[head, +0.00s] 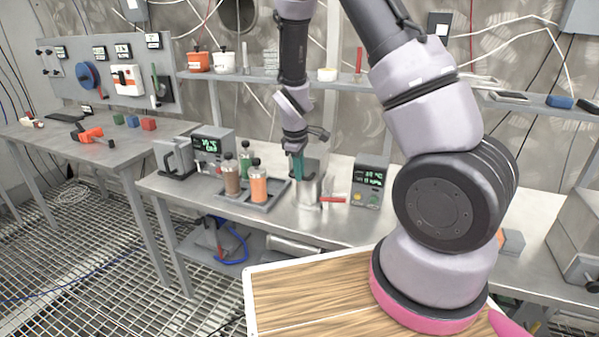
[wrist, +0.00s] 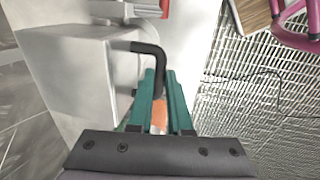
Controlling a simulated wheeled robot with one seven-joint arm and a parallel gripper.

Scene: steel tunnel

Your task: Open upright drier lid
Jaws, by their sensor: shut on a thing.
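A bent black handle (wrist: 150,48) runs from that metal to my gripper (wrist: 161,88). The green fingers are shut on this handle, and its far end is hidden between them. An orange patch shows between the fingers; I cannot tell what it belongs to. How far the lid stands open is not clear.
A tray (head: 243,197) with several capped bottles stands just left of the drier. A control box with a green display (head: 369,182) stands further right. A shelf runs above the bench.

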